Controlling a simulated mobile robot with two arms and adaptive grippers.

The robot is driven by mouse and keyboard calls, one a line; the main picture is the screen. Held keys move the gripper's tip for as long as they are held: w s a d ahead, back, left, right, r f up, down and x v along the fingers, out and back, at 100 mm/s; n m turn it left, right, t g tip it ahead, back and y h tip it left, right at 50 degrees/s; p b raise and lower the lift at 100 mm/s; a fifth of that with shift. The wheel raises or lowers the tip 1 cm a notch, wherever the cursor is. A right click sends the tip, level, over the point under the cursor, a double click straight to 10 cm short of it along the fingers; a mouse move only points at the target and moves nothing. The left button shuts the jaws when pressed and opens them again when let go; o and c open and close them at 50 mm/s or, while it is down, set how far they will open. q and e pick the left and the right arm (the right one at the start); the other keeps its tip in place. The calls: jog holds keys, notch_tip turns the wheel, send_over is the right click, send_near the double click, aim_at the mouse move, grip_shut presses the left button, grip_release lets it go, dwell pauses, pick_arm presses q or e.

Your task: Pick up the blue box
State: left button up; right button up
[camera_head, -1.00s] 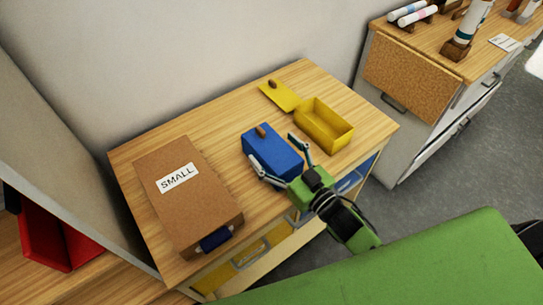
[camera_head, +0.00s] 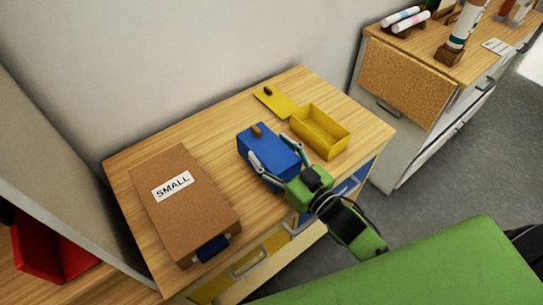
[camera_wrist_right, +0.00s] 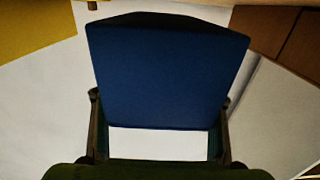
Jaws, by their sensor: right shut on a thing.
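The blue box (camera_head: 268,148) with a small wooden knob on its lid sits at the front middle of the wooden table. My right gripper (camera_head: 272,163) is at its near side, with one finger on each side of it. In the right wrist view the blue box (camera_wrist_right: 167,75) fills the middle between the two fingers (camera_wrist_right: 160,125), which are shut on it. I cannot tell whether the box is clear of the tabletop. My left gripper is not in view.
An open yellow box (camera_head: 321,131) stands close to the right, its yellow lid (camera_head: 274,102) behind. A brown case labelled SMALL (camera_head: 186,215) lies to the left. A red bin (camera_head: 42,262) is at lower left. A cabinet (camera_head: 407,85) stands at right.

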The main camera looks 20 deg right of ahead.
jog(key=s+r, duration=0.2)
jog(key=s+a+r, duration=0.1)
jog(key=s+r, duration=0.1)
jog(key=r, duration=0.1)
jog(key=shift+s+a+r, duration=0.1)
jog(key=shift+a+r, duration=0.05)
jog(key=shift+r, duration=0.05)
jog(key=shift+s+a+r+p, duration=0.6)
jog(key=shift+s+a+r, duration=0.65)
jog(key=shift+s+r, duration=2.3)
jog(key=s+d+f+m+t+h, duration=0.1)
jog(key=s+d+f+m+h, duration=0.1)
jog(key=d+f+m+h, duration=0.2)
jog(key=d+f+h, duration=0.1)
jog(key=d+h, duration=0.1)
jog(key=d, duration=0.1)
jog(key=shift+d, duration=0.4)
jog(key=shift+a+r, duration=0.1)
jog(key=a+r+n+g+y, duration=0.1)
jog(key=a+r+n+y, duration=0.1)
jog(key=a+n+y, duration=0.2)
jog(key=shift+a+r+y, duration=0.25)
jog(key=shift+a+y, duration=0.75)
jog(key=shift+a, duration=0.85)
